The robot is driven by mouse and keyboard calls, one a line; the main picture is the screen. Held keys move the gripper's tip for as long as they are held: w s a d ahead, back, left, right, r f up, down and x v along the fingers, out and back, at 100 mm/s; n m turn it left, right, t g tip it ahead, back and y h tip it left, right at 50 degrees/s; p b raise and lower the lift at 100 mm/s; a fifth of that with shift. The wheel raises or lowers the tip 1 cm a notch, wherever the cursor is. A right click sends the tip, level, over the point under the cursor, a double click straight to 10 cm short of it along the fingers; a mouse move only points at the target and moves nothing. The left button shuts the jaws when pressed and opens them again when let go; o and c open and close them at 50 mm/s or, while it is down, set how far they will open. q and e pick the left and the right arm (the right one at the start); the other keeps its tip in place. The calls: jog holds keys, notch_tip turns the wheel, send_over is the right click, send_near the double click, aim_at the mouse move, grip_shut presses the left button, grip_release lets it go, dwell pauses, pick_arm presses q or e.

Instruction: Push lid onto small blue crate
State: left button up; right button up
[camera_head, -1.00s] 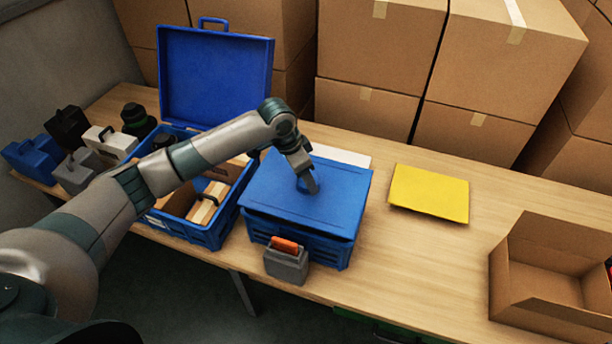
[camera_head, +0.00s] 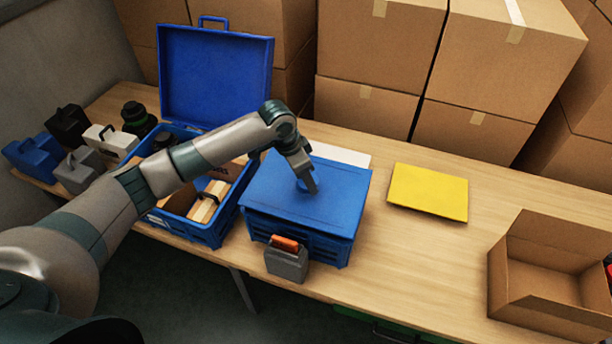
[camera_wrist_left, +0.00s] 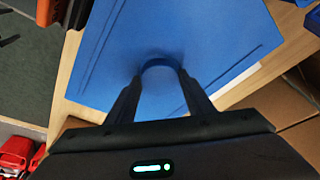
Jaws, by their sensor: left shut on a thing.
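The small blue crate (camera_head: 325,247) stands on the wooden table near its front edge. Its blue lid (camera_head: 330,202) lies over the top, and a narrow dark line runs between lid and crate at the front; I cannot tell how firmly it sits. My left gripper (camera_head: 311,188) points down at the middle of the lid. In the left wrist view my left gripper (camera_wrist_left: 160,80) has its two fingers shut on the lid's raised blue handle (camera_wrist_left: 158,63), with the lid (camera_wrist_left: 220,45) spread out behind it. My right gripper is not in view.
An open blue case (camera_head: 216,236) with wooden pieces inside stands close to the left. A grey container with an orange top (camera_head: 286,264) sits right at the crate's front. A yellow panel (camera_head: 428,191) and an open cardboard box (camera_head: 545,270) lie to the right. Stacked cartons (camera_head: 370,60) close off the back.

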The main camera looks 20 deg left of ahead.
pick_arm(q)
jog(key=shift+f, duration=0.65)
dwell(0.8)
jog(key=shift+f+p, duration=0.25)
jog(key=shift+p, duration=0.25)
jog(key=shift+f, duration=0.55)
dwell(0.8)
jog(key=o, duration=2)
jog(key=shift+o, duration=0.2)
jog(key=shift+r, duration=0.15)
jog(key=shift+r+p, duration=2.25)
jog(key=shift+p, duration=0.05)
jog(key=shift+r+p, duration=0.65)
jog(key=shift+r, duration=0.5)
